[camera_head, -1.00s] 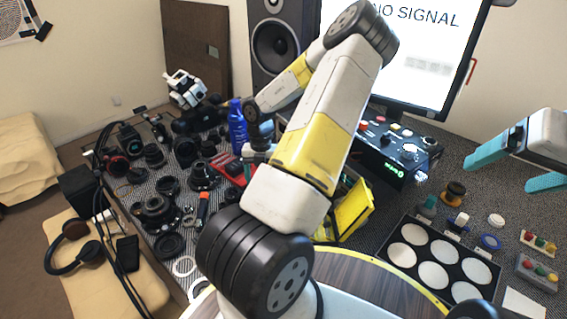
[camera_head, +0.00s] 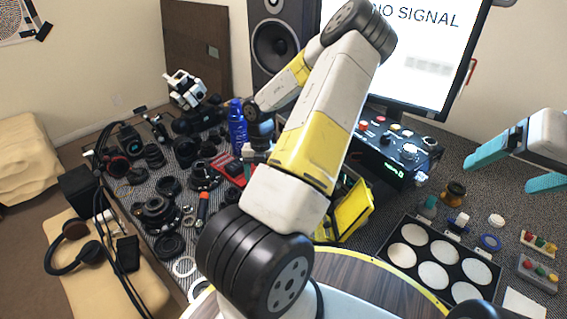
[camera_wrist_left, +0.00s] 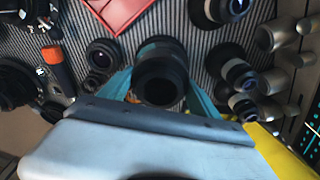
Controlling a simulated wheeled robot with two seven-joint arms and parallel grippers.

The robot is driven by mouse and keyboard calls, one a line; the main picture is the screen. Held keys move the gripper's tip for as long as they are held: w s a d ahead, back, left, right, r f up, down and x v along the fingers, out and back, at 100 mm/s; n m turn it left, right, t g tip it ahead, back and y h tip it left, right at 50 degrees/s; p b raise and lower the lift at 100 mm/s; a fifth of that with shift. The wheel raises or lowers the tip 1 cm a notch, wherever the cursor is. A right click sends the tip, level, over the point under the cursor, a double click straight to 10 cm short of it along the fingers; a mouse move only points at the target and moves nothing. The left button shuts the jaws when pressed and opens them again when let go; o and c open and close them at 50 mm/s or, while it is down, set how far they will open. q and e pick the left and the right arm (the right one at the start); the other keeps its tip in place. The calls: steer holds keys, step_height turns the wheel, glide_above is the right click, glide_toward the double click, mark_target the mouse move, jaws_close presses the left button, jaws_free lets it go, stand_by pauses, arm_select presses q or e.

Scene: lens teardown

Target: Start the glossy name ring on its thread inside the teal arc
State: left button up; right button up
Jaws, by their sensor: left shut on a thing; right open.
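In the left wrist view my left gripper (camera_wrist_left: 160,92) has its two teal fingers on either side of a dark round part (camera_wrist_left: 160,88), shut on it. This looks like the name ring, seen nearly end-on with a black centre. It lines up with a dark barrel behind it, and a faint teal band (camera_wrist_left: 157,44) shows at that barrel's far edge. I cannot tell whether ring and barrel touch or whether the thread is engaged. In the head view my left arm largely hides this spot. My right gripper (camera_head: 498,176) is open and empty at the right, above the table.
Several dark lens parts (camera_head: 153,211) crowd the table's left side. A blue bottle (camera_head: 237,128) stands behind the work spot. A red tray (camera_wrist_left: 118,8) and an orange-handled tool (camera_wrist_left: 58,70) lie nearby. A black tray with round pale wells (camera_head: 462,278) lies at the right.

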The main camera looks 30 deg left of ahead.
arm_select(q)
steer(key=shift+f, duration=0.35)
stand_by(0.7)
steer(key=o, duration=1.4)
steer(key=shift+o, duration=0.2)
